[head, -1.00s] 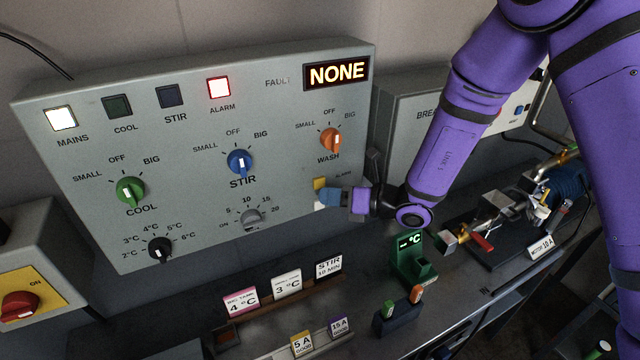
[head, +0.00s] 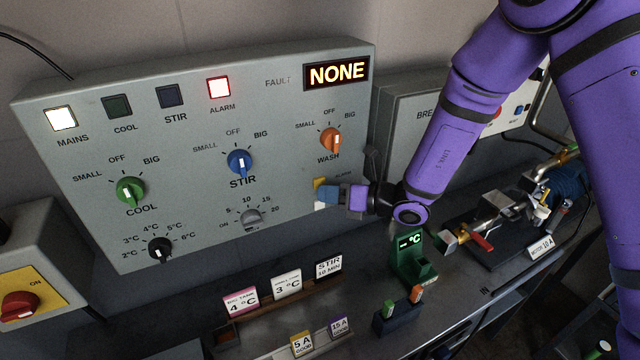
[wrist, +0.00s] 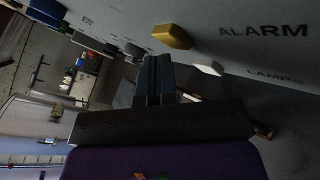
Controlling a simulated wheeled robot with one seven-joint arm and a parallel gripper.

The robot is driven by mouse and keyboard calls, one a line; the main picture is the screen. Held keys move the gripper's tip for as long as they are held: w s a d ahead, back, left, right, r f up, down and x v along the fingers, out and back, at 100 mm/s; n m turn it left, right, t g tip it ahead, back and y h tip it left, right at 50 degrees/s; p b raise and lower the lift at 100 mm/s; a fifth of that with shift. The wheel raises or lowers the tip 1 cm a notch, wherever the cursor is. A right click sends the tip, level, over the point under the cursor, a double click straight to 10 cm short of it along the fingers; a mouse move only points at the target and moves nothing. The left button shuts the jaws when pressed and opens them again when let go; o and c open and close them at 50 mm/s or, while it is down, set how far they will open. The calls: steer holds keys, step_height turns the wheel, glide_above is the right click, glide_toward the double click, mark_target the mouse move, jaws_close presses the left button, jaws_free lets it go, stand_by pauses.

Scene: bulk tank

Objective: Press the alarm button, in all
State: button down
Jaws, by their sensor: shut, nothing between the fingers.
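The yellow alarm button (head: 319,184) is on the lower right of the grey control panel (head: 290,110). In the wrist view the yellow button (wrist: 172,37) stands out beside the word ALARM. A white button (wrist: 208,68) is below it, by the word LAMPS; it also shows in the head view (head: 319,206). My gripper (head: 322,195) is shut and empty, in front of these buttons and partly covering them. In the wrist view its fingertips (wrist: 156,58) are close to the yellow button, with a small gap in the picture. Contact cannot be told. The red ALARM lamp (head: 219,87) is lit.
The fault display (head: 336,73) reads NONE. The orange WASH knob (head: 331,140) is just above my gripper. A green thermometer unit (head: 412,262), a rack of cards (head: 285,287) and a valve assembly (head: 490,215) stand on the bench below and right.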

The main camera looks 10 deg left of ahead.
steer(key=shift+w+a, duration=0.25)
steer(key=shift+w, duration=0.1)
stand_by(0.7)
steer(key=shift+s+d, duration=0.1)
steer(key=shift+d, duration=0.05)
stand_by(0.3)
steer(key=shift+s+d, duration=0.35)
steer(key=shift+s, duration=0.25)
steer(key=shift+d, duration=0.1)
steer(key=shift+s+d, duration=0.7)
steer(key=shift+s, duration=0.3)
steer(key=shift+s+d, duration=0.7)
steer(key=shift+s, duration=0.3)
steer(key=shift+r, duration=0.15)
